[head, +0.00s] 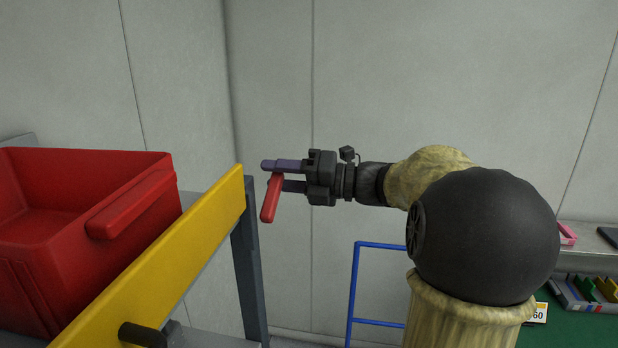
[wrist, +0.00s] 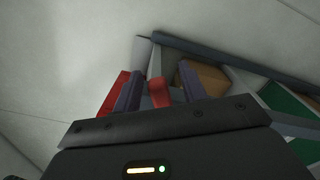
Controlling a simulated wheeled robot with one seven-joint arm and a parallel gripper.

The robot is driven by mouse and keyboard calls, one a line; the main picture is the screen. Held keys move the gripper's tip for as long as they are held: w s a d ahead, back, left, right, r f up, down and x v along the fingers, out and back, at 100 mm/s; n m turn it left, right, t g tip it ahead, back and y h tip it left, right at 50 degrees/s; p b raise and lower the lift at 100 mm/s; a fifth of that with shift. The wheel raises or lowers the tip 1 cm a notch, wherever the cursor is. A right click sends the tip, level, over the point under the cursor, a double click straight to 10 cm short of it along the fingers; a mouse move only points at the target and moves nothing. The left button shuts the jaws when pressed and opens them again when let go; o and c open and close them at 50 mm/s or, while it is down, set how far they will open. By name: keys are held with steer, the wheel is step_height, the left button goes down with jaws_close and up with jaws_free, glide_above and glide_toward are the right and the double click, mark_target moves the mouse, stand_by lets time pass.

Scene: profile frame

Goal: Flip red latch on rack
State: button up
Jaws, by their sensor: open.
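The red latch (head: 270,200) is a short bar beside the top of the rack's grey post (head: 249,265), slanting down and to the left in the head view. My gripper (head: 276,174) points left at it, with its two purple fingers apart. The latch's upper end shows between the fingers, and its lower part overlaps the lower finger. In the wrist view the latch (wrist: 159,92) shows between the open fingers (wrist: 161,74). I cannot tell whether either finger touches it. How the latch joins the rack is hidden.
A yellow beam (head: 165,265) runs along the rack's front. A red bin (head: 80,215) stands behind it, with a dark handle (head: 143,334) below. A blue frame (head: 354,295) stands below my arm. A green table (head: 570,328) with small items is at right.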

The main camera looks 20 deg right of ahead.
steer(key=b+v, duration=0.5)
steer(key=v, duration=1.2)
steer(key=shift+s, duration=0.15)
